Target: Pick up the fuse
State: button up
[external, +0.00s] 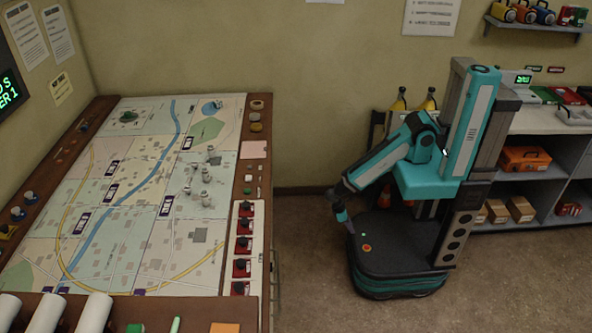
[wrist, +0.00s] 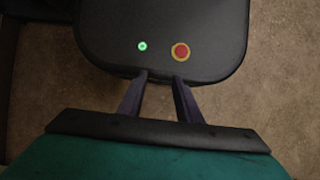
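I cannot pick out the fuse for certain in either view. Several small red blocks with dark tops (external: 243,246) sit in a row on a white panel at the right edge of the map console; they are too small to identify. My gripper (external: 342,214) points down beside my base, well to the right of the console. In the wrist view my gripper (wrist: 162,79) has its two dark fingers apart with nothing between them. Below them only my own base top and brown floor show.
The map console (external: 95,243) fills the left, with grey figures (external: 206,174) on it. Shelving (external: 565,170) at the right holds an orange case (external: 524,158) and boxes. Yellow-topped bottles (external: 398,100) stand behind my arm. Open floor (external: 312,255) lies between console and base.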

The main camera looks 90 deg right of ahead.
jog(key=shift+o, duration=1.3)
